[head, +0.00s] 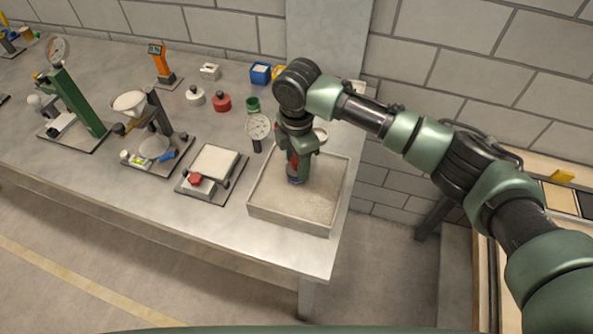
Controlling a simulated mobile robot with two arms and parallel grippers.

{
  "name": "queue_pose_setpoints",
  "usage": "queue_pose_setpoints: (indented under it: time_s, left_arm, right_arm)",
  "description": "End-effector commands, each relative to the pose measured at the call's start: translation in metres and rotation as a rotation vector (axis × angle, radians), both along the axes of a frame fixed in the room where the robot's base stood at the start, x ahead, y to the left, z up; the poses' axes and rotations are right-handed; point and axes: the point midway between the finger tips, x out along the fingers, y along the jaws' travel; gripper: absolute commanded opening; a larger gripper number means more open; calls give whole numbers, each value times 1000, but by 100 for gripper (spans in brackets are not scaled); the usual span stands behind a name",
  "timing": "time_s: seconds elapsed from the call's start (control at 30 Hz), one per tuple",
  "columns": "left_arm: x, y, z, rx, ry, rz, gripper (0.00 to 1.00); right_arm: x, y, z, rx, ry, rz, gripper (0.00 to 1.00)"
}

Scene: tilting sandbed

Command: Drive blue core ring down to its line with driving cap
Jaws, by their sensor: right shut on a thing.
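My right gripper (298,170) points down over the sand tray (332,203), low and near its back left part. My left gripper is not in view.
A dial gauge (258,128) stands close to the tray's back left corner. A green cup (253,104), white knobbed piece (195,95) and blue box (260,73) stand behind. A flat plate device with a red knob (213,168) is left of the tray. The front table strip is clear.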

Motion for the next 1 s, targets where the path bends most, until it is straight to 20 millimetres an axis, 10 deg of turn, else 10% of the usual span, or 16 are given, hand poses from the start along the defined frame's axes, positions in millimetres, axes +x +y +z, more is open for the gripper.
queue_pose_setpoints:
  time_s: [1.0]
  left_arm:
    - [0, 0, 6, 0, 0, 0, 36]
  right_arm:
    - [0, 0, -3, 0, 0, 0, 12]
